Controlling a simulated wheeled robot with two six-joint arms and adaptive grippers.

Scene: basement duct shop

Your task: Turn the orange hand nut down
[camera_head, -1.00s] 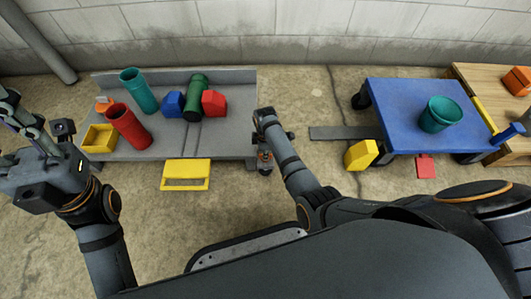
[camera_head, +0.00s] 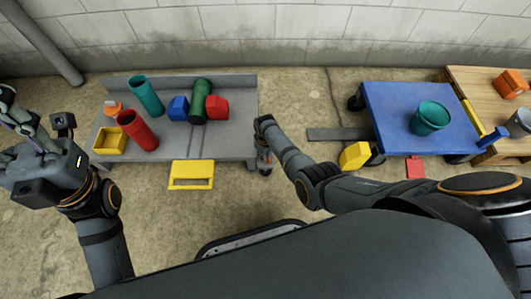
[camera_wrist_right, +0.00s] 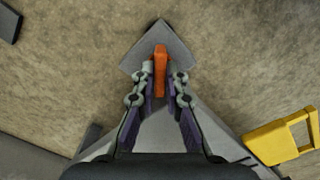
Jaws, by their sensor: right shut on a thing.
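The orange hand nut (camera_wrist_right: 160,72) shows in the right wrist view as a narrow upright orange bar over a grey diamond-shaped plate (camera_wrist_right: 173,39). My right gripper (camera_wrist_right: 163,77) has its two fingers on either side of the nut and is shut on it. In the head view my right gripper (camera_head: 265,163) is small and partly hidden by its own arm, at the right front corner of the grey bench (camera_head: 226,143); the nut cannot be made out there. My left gripper (camera_head: 12,128) is at the left edge, partly cut off, away from the nut; its opening is unclear.
A blue cart (camera_head: 391,105) carries a teal bucket (camera_head: 431,118).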

